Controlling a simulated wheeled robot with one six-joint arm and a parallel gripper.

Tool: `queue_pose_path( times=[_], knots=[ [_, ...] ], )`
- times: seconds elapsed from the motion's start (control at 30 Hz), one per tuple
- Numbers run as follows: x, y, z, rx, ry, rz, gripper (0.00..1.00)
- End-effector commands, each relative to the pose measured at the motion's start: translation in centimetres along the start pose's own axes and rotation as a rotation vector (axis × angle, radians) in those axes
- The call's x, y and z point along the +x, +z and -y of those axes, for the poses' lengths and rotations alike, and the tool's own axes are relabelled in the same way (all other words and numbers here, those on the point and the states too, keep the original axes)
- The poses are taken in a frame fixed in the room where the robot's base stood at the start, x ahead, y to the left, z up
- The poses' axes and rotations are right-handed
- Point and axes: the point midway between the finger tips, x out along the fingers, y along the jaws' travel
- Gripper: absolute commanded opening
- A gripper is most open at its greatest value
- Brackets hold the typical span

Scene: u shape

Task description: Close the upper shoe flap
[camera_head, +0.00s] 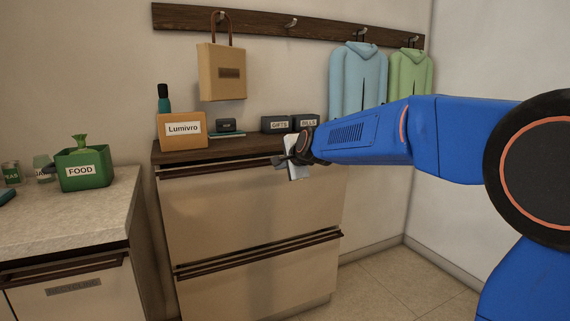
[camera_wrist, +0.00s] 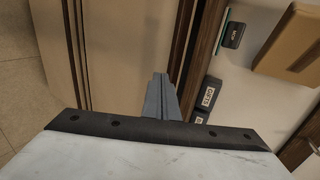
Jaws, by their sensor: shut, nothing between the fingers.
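The shoe cabinet has a pale upper flap (camera_head: 235,205) with a dark handle rail (camera_head: 215,170) along its top, just under the wooden cabinet top (camera_head: 225,147). The flap stands upright or nearly so. I cannot tell whether a small gap remains at its top edge. My gripper (camera_head: 281,162) is at the upper right of this flap, close to the rail. In the wrist view the grey fingers (camera_wrist: 160,98) are together and empty, pointing at the flap front (camera_wrist: 128,50) beside the rail (camera_wrist: 180,45). Contact cannot be judged.
The lower flap (camera_head: 260,275) looks shut. On the cabinet top are a Lumivro box (camera_head: 182,130), a bottle (camera_head: 163,100) and small dark boxes (camera_head: 274,124). A counter with a green FOOD box (camera_head: 82,170) is left. The floor (camera_head: 385,283) at right is clear.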

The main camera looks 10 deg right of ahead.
Motion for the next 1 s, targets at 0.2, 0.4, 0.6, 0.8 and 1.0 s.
queue_pose_path(
  times=[0.2, 0.4, 0.6, 0.8, 1.0],
  knots=[
    [3.3, 0.0, 0.7, 0.0, -0.001, 0.0, 0.0],
    [5.0, 0.0, 1.7, 0.0, 0.0, 0.0, 0.0],
    [5.6, 0.0, 2.1, 0.001, 0.0, 0.0, 0.0],
    [5.6, 0.0, 2.1, 0.001, 0.0, 0.0, 0.0],
    [6.1, 0.0, 2.5, 0.001, 0.0, 0.0, 0.0]
  ],
)
